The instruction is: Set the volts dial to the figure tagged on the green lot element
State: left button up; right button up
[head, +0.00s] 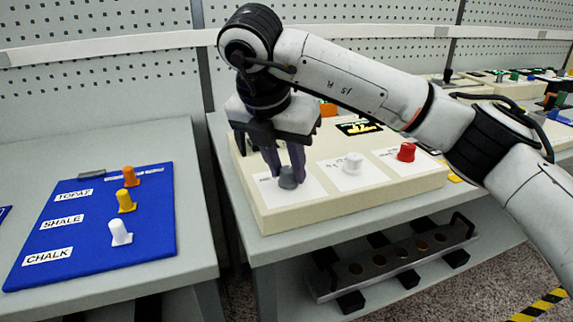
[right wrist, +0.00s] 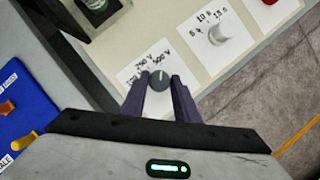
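The volts dial (right wrist: 159,81) is a dark grey knob on a white card with handwritten volt figures, "250 V" and "500 V" among them. Its white pointer line points roughly up, near the 500 V figure. The dial also shows in the head view (head: 288,178), at the left end of the cream panel (head: 345,205). My right gripper (head: 285,172) points down, with its dark purple fingers close against both sides of the dial. I cannot make out a green lot element with a readable tag. My left gripper is out of view.
A white knob (head: 352,163) and a red knob (head: 407,152) stand to the right on the same panel. A blue board (head: 80,240) with orange, yellow and white pegs lies on the left table. A metal rack (head: 395,262) sits on the lower shelf.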

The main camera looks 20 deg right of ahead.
jog(key=o, duration=0.4)
jog(key=shift+o, duration=0.2)
jog(key=p+v, duration=0.1)
jog(key=v, duration=0.9)
jog(key=shift+r+p, duration=0.15)
jog(key=shift+p, duration=0.2)
